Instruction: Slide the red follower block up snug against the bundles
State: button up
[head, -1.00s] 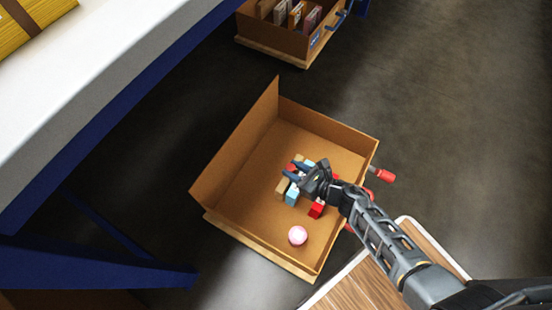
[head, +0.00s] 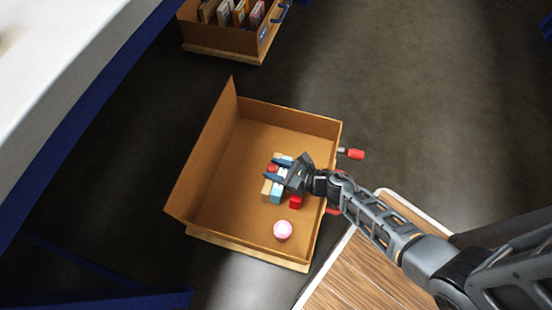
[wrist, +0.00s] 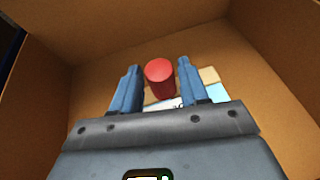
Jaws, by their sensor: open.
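A red block (head: 296,201) lies in the open cardboard drawer, just right of and below a cluster of tan and light-blue bundles (head: 276,196) in the head view. A red round piece (head: 272,168) stands among these bundles; in the wrist view it is a red cylinder (wrist: 160,78) between my fingers, with tan and pale-blue pieces around its base. I cannot tell whether it belongs to the red block. My gripper (head: 270,169) is open above the bundles, one finger each side of the cylinder, with gaps visible. My gripper hides part of the bundles and the space towards the red block.
Red-tipped handles (head: 355,154) stick out at right. Another box of upright items (head: 236,40) stands behind.

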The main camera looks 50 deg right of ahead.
jog(key=p+v, duration=0.1)
jog(key=v, duration=0.6)
jog(key=shift+s+d+r+p, duration=0.1)
jog(key=shift+s+r+p, duration=0.1)
jog(key=shift+s+p, duration=0.15)
